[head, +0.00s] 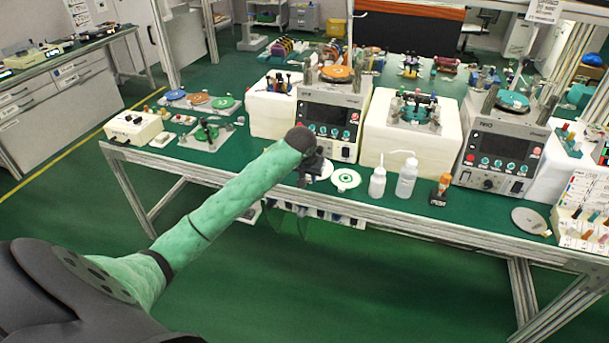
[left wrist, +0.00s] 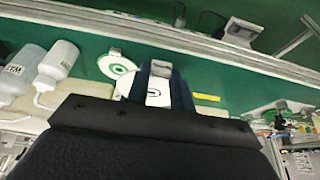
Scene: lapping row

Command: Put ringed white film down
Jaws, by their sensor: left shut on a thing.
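My left gripper (head: 310,168) is at the front edge of the green-topped bench, in front of the left grey machine. In the left wrist view the gripper (left wrist: 160,76) is shut on a white film (left wrist: 156,98) with a dark ring mark, seen between its dark fingers. In the head view part of this white film (head: 324,170) shows beside the gripper, and the rest is hidden. I cannot tell whether it touches the bench. A white disc with a green ring (head: 345,179) lies flat on the bench just to the right; it also shows in the left wrist view (left wrist: 118,64).
Two white squeeze bottles (head: 406,178) and an orange-topped small bottle (head: 440,190) stand right of the discs. The left grey machine (head: 331,118) and a white block (head: 410,135) stand behind. A grey round plate (head: 531,221) lies near the front edge at right, with clear bench before it.

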